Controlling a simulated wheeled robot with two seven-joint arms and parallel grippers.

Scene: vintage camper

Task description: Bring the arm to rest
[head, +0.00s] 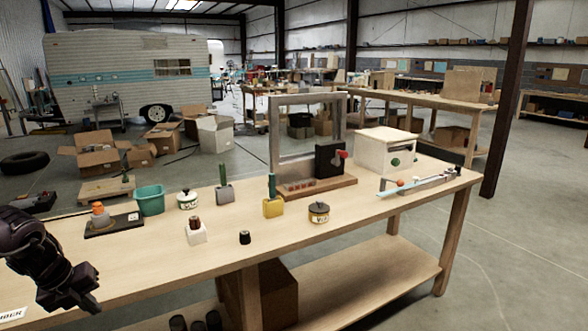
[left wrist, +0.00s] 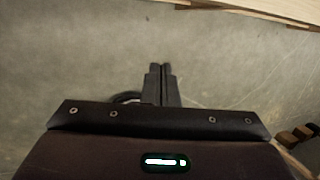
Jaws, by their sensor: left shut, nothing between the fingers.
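My left arm comes in at the lower left of the head view, bent downward in front of the workbench (head: 330,238). Its left gripper (head: 92,305) hangs low by the bench's near edge, apart from the objects on top. In the left wrist view the two dark fingers of the left gripper (left wrist: 161,72) lie side by side, shut, with nothing between them. They point over bare concrete floor (left wrist: 100,50). My right gripper is in neither view.
A cardboard box (head: 278,290) sits underneath.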

